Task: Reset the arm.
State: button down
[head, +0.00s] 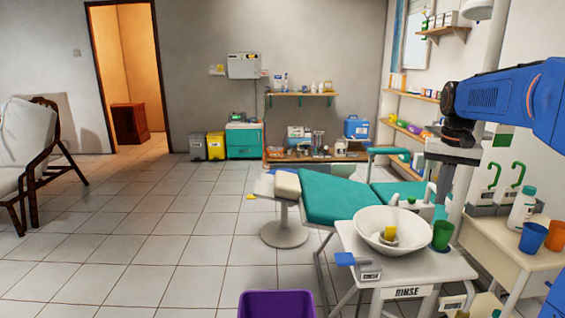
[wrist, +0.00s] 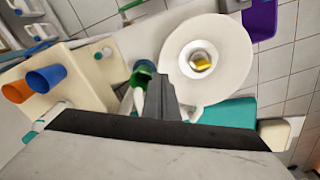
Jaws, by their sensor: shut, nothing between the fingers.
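My blue arm (head: 510,100) reaches in from the right in the head view, raised above the rinse stand. My gripper (wrist: 163,92) shows in the wrist view as grey fingers, shut and empty. It points down over the stand, beside the white basin (wrist: 212,60) and near the green cup (wrist: 143,72), which it partly covers. In the head view the basin (head: 383,240) holds a yellow object (head: 390,232). The green cup (head: 442,235) stands to its right.
A side table (head: 507,250) holds a blue cup (head: 532,237), an orange cup (head: 555,235) and a white bottle (head: 522,208). A teal dental chair (head: 335,195) stands behind the stand, a purple bin (head: 276,304) in front. The tiled floor at left is mostly clear.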

jog(key=s+a+f+n+t, duration=0.1)
jog(key=s+a+f, duration=0.1)
jog(key=s+a, duration=0.4)
jog(key=s+a+f+n+t, duration=0.1)
jog(key=s+a+f+n, duration=0.15)
jog(key=s, duration=0.65)
jog(key=s+a+f+n+t, duration=0.1)
jog(key=s+a+f, duration=0.1)
jog(key=s+f, duration=0.3)
jog(key=s+a+f+t, duration=0.1)
jog(key=s+a+f, duration=0.2)
jog(key=s+f, duration=0.2)
jog(key=s, duration=0.3)
jog(key=shift+s+a+n, duration=0.15)
jog(key=shift+a+n, duration=0.15)
jog(key=shift+n, duration=0.05)
jog(key=shift+r, duration=0.1)
dwell(0.8)
